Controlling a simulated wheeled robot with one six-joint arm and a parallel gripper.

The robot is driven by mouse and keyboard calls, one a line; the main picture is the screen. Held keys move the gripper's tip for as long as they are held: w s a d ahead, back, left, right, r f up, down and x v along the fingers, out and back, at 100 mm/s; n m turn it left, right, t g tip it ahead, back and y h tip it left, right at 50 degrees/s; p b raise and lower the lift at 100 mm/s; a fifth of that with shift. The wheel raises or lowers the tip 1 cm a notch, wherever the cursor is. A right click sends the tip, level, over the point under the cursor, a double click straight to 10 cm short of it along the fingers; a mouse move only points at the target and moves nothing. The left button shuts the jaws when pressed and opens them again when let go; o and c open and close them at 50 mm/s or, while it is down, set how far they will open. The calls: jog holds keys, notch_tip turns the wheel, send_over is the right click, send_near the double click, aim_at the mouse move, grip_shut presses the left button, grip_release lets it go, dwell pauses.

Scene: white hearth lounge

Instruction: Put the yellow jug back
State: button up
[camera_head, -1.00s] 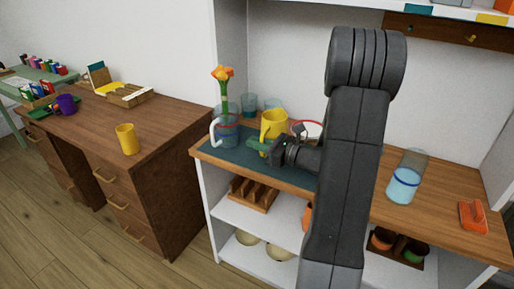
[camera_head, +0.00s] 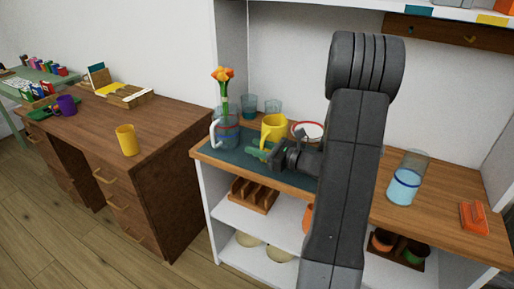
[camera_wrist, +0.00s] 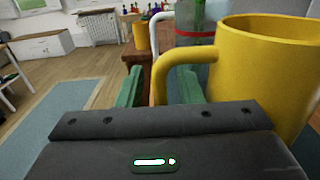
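The yellow jug (camera_head: 274,127) stands upright on the dark teal mat (camera_head: 222,151) on the shelf unit's wooden top. In the wrist view the jug (camera_wrist: 265,65) is close on the right, with its handle curving down to the left. My gripper (camera_head: 261,149) is just in front of the jug at its handle side. In the wrist view my gripper's green fingers (camera_wrist: 160,90) are apart, and the lower handle appears between them. I see no clear contact with the handle. The jug's base is partly hidden by my gripper.
A glass pitcher (camera_head: 226,130) with a red band and orange flowers stands close left of the jug. Drinking glasses (camera_head: 249,105) are behind, and a red-rimmed white bowl (camera_head: 309,130) is to the right. A blue-banded glass (camera_head: 406,180) stands farther right. A yellow cup (camera_head: 127,140) is on the desk.

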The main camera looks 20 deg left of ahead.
jog(key=d, duration=0.7)
jog(key=s+d, duration=0.1)
jog(key=d, duration=0.3)
jog(key=shift+d, duration=0.35)
